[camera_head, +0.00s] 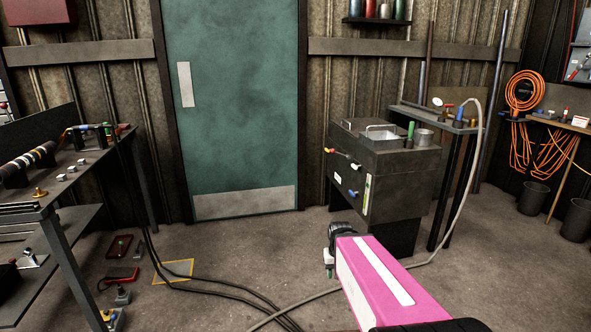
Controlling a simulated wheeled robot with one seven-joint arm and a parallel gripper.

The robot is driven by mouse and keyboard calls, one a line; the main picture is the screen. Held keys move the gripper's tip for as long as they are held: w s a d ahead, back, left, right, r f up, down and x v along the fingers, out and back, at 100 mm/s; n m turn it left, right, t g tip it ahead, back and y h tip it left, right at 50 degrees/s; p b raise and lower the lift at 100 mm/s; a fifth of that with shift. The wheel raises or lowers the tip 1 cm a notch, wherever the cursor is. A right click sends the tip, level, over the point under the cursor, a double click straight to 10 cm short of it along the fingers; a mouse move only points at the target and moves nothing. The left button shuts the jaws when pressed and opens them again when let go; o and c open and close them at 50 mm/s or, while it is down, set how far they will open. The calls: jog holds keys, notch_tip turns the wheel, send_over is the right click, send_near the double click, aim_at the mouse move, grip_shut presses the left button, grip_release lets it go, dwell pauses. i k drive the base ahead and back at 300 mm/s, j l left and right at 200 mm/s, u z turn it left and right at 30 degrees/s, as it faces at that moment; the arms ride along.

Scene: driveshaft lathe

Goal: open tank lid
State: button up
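The tank (400,190) is a dark grey metal box on a dark pedestal, right of the green door. Its lid (357,140) is on top, with a pale metal loop handle (382,129). The lid looks flat and shut. Coloured fittings and a yellow-white gauge strip are on the tank's front. My pink arm reaches up from the lower right, in front of and below the tank. At its far end a small dark and pale part, seemingly my gripper (328,262), hangs low, apart from the tank. Its fingers cannot be made out.
A green-capped bottle (410,130) and a grey cylinder (424,138) stand at the tank top's right. A hose (468,190) loops down beside a side table (445,124). Cables (225,289) cross the floor. A workbench (95,165) stands left. Floor before the door is mostly free.

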aim_at(353, 127)
jog(key=i+z, duration=0.1)
jog(key=i, duration=0.75)
jog(key=i+j, duration=0.15)
jog(key=i, duration=0.75)
jog(key=z, duration=0.05)
